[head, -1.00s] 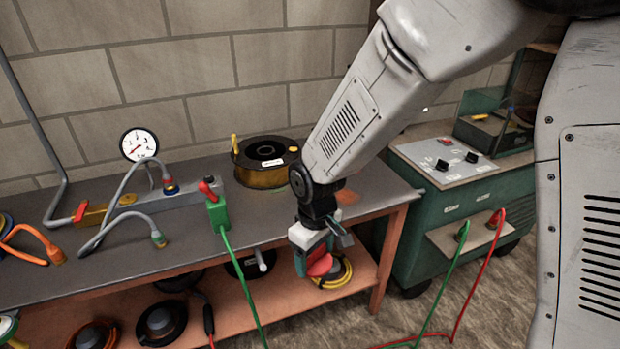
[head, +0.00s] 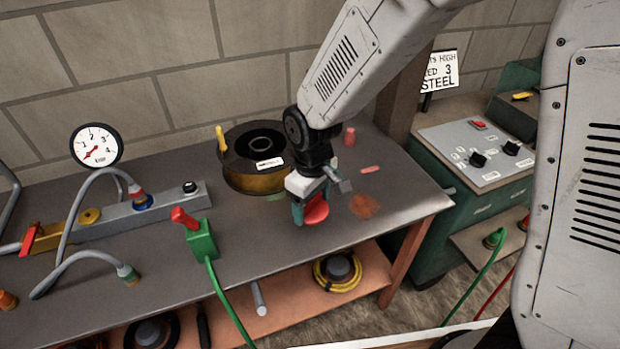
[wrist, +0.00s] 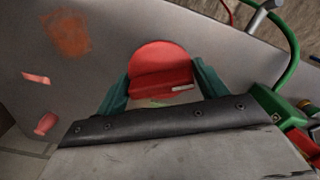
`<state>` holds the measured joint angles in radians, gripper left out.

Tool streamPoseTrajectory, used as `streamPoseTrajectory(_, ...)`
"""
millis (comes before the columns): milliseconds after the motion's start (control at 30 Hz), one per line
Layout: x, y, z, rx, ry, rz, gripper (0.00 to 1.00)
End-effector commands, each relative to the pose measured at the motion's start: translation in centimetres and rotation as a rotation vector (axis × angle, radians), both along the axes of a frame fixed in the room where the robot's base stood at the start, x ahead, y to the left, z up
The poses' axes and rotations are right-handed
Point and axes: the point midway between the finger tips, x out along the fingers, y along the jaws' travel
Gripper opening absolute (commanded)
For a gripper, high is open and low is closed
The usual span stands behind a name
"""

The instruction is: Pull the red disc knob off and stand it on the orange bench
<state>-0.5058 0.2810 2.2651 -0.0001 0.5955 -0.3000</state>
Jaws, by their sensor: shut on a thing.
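The red disc knob (head: 316,211) is held in my gripper (head: 308,214), over the right half of the bench's grey top. In the wrist view the knob (wrist: 160,62) sits between the two teal fingers of my gripper (wrist: 160,88), its round edge pointing away from the palm. I cannot tell whether the knob touches the top. The bench (head: 345,235) has a grey top and orange legs and lower shelf. My gripper hides part of the knob in the head view.
A dark spool (head: 247,175) stands left of my gripper. A red cylinder (head: 349,136), a flat red piece (head: 370,169) and a rust patch (head: 366,206) lie behind and to the right. A green block with red lever (head: 201,243) and a gauge (head: 97,145) are left.

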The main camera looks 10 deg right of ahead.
Motion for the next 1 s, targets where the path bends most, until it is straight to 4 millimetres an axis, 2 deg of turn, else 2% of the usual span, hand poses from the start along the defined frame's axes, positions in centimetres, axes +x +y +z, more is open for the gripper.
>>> streamPoseTrajectory(267,0.1,-0.4,-1.0,-0.001,0.002,-0.007,0.35)
streamPoseTrajectory(700,0.0,-0.2,-5.2,-0.001,0.002,-0.003,0.35)
streamPoseTrajectory(1000,0.0,-0.1,-6.6,0.000,0.000,-0.002,0.35)
